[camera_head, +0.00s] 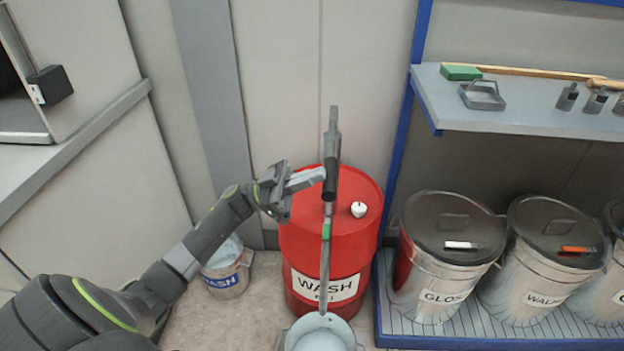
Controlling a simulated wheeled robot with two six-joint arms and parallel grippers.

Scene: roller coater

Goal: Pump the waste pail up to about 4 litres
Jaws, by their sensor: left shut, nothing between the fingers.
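A red drum labelled WASH (308,240) stands against the wall, with a white knob on its lid. A grey upright pump bar with a black grip (331,180) shows in front of the drum, with a green band lower down. A pail (291,341) is at the bottom edge below the bar's lower end, partly cut off. Its label is out of view and its liquid level cannot be read. My left gripper (318,177) is shut and empty, its fingertips right at the black grip. Whether they touch it cannot be told. My right gripper is not in view.
A second pail labelled WASH (228,280) stands on the floor left of the drum, partly behind my left arm. Lidded bins (435,285) stand on a blue-edged rack at right. A shelf (530,118) above them holds a green block, stick and small tools. A cabinet fills the left.

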